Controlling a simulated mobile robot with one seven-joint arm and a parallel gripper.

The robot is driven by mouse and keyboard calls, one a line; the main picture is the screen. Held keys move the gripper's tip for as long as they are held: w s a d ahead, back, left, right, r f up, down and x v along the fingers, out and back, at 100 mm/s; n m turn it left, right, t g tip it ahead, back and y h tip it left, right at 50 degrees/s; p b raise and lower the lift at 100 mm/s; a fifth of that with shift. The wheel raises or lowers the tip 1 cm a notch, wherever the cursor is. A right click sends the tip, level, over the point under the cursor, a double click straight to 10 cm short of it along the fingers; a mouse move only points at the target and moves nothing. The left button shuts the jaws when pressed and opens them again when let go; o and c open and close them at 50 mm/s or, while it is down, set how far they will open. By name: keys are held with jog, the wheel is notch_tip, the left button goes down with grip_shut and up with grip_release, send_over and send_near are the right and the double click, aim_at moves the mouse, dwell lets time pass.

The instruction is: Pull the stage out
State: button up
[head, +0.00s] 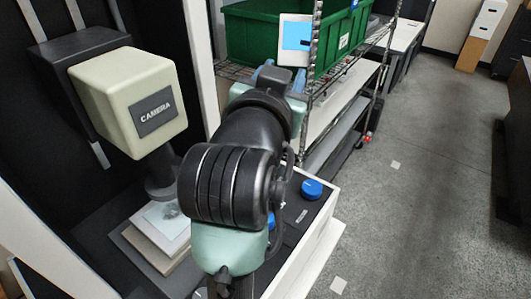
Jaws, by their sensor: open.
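The stage (148,247) is a stack of flat plates under the cream camera head (137,100), at the lower left. A pale sheet or plate with a small clear piece lies on its top, below the dark lens tube. My arm covers the area to the right of the stage. My gripper (281,74) is at the far end of the arm, above and to the right of the stage and well apart from it. Its two blue-grey fingers are spread, with nothing seen between them. The arm hides part of the gripper.
A blue knob (312,189) stands on the dark front panel, and another shows partly behind my arm. A green bin (255,35) sits on a wire rack (345,70) beyond my gripper. A white upright (199,60) stands left of my arm.

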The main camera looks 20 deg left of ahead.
jog(key=a+f+g+p, duration=0.2)
jog(key=a+f+g, duration=0.25)
jog(key=f, duration=0.35)
jog(key=s+a+f+m+g+h+p, duration=0.1)
jog(key=s+a+f+g+h+p, duration=0.1)
jog(key=s+f+g, duration=0.4)
jog(key=s+a+f+m+g+h+p, duration=0.1)
jog(key=s+a+f+g+h, duration=0.15)
jog(key=s+f, duration=0.65)
jog(key=shift+g, duration=0.3)
jog(key=x, duration=0.8)
jog(key=w+a+b+x, duration=0.1)
jog(key=x, duration=0.4)
jog(key=shift+w+d+f, duration=0.1)
jog(key=shift+d+f, duration=0.1)
jog(key=shift+f, duration=0.25)
jog(key=shift+c, duration=0.2)
grip_shut()
jog(key=shift+r, duration=0.1)
